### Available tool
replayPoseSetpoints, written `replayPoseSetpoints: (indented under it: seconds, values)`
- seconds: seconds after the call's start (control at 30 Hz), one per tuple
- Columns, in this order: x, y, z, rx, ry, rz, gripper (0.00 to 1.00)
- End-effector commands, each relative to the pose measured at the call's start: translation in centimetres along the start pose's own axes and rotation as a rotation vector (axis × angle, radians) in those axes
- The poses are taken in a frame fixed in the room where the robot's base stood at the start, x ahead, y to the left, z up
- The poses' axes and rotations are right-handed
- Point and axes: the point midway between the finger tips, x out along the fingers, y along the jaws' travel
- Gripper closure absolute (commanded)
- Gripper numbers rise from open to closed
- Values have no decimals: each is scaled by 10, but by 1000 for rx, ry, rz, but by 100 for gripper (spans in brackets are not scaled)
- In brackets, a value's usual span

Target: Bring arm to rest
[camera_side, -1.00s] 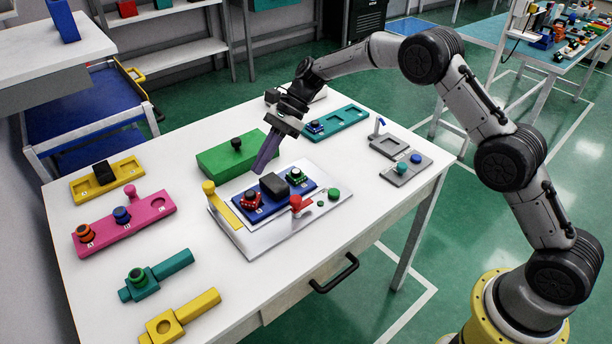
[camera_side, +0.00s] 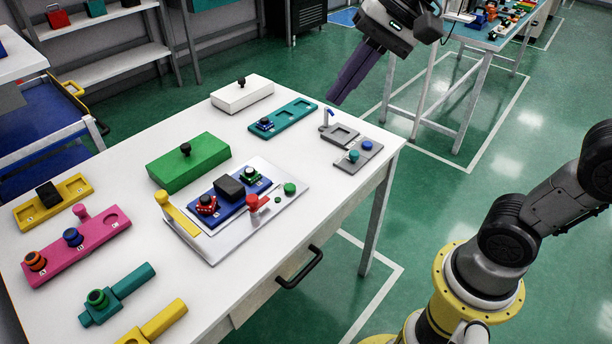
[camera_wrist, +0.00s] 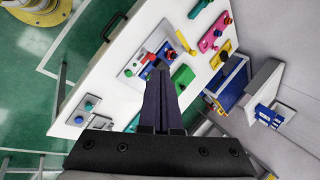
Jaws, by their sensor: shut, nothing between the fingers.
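My gripper (camera_side: 357,74) hangs in the air at the top of the side view, above and beyond the table's right back corner. Its long dark purple fingers are together with nothing between them, pointing down and to the left. In the wrist view my gripper (camera_wrist: 160,85) shows the fingers side by side, with the white table (camera_wrist: 120,55) below. On the table (camera_side: 300,120) a white plate (camera_side: 215,245) carries a blue board (camera_side: 228,210) with a black block (camera_side: 229,188), a red-ringed part (camera_side: 208,205) and a green-ringed part (camera_side: 251,175). My gripper touches none of these.
A green box (camera_side: 190,165), white box (camera_side: 240,95), teal tray (camera_side: 292,118), grey fixture (camera_side: 352,158), pink tray (camera_side: 85,236) and yellow tray (camera_side: 70,190) stand on the table. A second table (camera_side: 490,38) with clutter is behind. Open floor (camera_side: 430,190) lies right of the table.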

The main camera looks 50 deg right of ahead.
Motion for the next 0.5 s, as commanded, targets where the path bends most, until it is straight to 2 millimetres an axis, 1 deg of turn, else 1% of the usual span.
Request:
replayPoseSetpoints:
  seconds: [0.03,0.1,0.23,0.33,0.4,0.5]
  values:
    - [-8,20,9,-65,39,5,100]
    - [-13,46,17,-165,92,23,100]
    - [-15,93,28,-347,173,75,100]
    - [-10,128,34,-495,222,131,100]
    - [-4,151,35,-603,241,181,100]
    - [8,175,33,-742,233,258,100]
